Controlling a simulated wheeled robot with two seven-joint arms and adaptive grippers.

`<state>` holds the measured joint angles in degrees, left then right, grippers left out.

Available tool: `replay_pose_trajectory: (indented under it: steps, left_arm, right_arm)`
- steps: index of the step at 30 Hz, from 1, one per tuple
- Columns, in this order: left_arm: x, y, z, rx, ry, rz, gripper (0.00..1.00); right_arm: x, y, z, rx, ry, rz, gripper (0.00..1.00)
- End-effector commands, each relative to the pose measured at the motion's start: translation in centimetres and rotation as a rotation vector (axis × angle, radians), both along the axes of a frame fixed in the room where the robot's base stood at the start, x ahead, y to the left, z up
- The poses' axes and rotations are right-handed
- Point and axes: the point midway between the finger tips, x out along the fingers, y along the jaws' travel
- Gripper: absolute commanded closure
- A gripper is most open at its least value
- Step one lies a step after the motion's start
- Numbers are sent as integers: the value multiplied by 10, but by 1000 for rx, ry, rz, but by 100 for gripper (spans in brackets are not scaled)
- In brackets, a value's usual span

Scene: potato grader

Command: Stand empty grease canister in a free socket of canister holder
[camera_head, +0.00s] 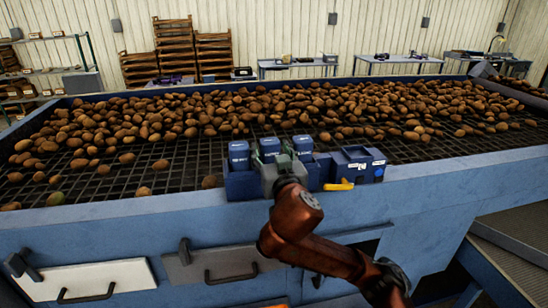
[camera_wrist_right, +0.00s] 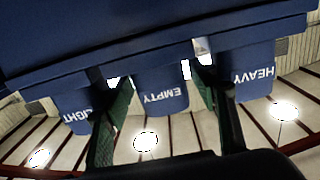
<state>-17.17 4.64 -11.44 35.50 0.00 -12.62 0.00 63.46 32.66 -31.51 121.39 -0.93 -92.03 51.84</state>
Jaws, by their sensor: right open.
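Three blue canisters with white lettering stand side by side in a blue rack (camera_head: 241,186) on the grader's front ledge. In the upside-down right wrist view their labels read LIGHT (camera_wrist_right: 70,112), EMPTY (camera_wrist_right: 160,95) and HEAVY (camera_wrist_right: 255,85). The empty canister (camera_head: 269,147) is the middle one in the head view. My right gripper (camera_head: 283,172) is at the front of the rack. Its open fingers (camera_wrist_right: 158,118) lie on either side of the empty canister; whether they touch it is unclear. The canisters' lower parts are hidden. My left gripper is out of view.
A dark blue box (camera_head: 377,166) with a dark recess on top stands right of the rack; I cannot tell whether it is the canister holder. Potatoes (camera_head: 270,110) cover the mesh behind. The ledge (camera_head: 460,168) further right is clear.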

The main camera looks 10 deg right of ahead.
Motion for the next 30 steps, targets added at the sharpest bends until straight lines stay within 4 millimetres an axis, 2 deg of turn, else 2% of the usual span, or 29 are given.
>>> replay_pose_trajectory:
  steps: [5, 12, 18, 23, 30]
  left_arm:
    - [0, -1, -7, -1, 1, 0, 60]
    - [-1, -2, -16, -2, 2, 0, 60]
    - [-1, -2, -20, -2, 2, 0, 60]
    - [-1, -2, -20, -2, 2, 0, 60]
    - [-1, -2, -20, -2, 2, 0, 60]
  right_arm:
    - [-28, 2, -1, 3, -3, 6, 47]
    - [-79, 2, 2, 2, -6, 7, 47]
    - [-109, 2, 3, 0, -3, 5, 47]
    - [-118, 1, 3, 0, -2, 3, 47]
    - [-119, 1, 3, 0, -1, 2, 47]
